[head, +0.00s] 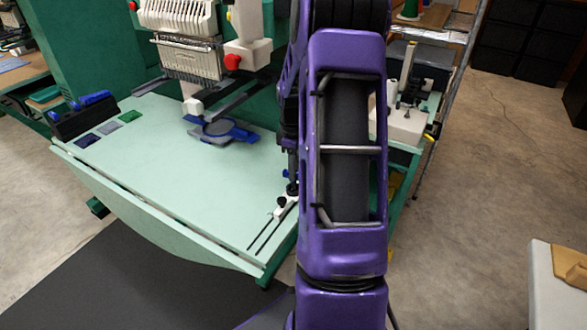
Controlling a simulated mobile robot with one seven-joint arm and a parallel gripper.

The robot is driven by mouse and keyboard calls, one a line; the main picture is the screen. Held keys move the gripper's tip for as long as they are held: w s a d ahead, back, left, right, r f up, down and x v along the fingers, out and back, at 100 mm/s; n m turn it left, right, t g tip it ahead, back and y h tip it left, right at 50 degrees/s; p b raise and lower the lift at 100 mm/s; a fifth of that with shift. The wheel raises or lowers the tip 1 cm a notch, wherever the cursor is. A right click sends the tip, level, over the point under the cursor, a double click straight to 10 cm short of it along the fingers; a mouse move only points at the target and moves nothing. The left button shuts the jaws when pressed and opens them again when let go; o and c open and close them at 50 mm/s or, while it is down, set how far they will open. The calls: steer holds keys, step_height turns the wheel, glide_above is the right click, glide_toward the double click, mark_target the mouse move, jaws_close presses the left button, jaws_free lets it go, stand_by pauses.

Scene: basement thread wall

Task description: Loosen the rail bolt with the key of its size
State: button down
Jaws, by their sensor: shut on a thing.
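My gripper (291,168) points down over the right part of the pale green table, partly hidden behind my purple arm. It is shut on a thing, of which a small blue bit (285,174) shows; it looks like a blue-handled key. Just below are a small pale rail block (287,208) and a dark knob or bolt head (281,202). I cannot tell whether the key touches the bolt.
The table (180,190) has two dark slots at its front right and small coloured pads at its left. An embroidery machine head (190,40) stands behind, above a blue and grey hoop (222,131). A white device (400,125) stands right of my arm. The table's middle is clear.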

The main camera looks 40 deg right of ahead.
steer(key=n, duration=0.4)
steer(key=shift+n+b, duration=0.35)
steer(key=shift+n, duration=0.05)
steer(key=shift+r+n+p, duration=0.2)
steer(key=shift+n+p, duration=0.15)
steer(key=shift+n, duration=0.05)
steer(key=shift+n+p, duration=3.15)
steer(key=shift+n, duration=0.25)
steer(key=shift+f+n, duration=0.2)
steer(key=shift+n, duration=0.5)
steer(key=n, duration=0.3)
steer(key=c, duration=0.7)
jaws_free()
steer(key=shift+o, duration=0.2)
steer(key=shift+r, duration=0.1)
step_height(320, 180, up, 17)
steer(key=shift+r, duration=0.2)
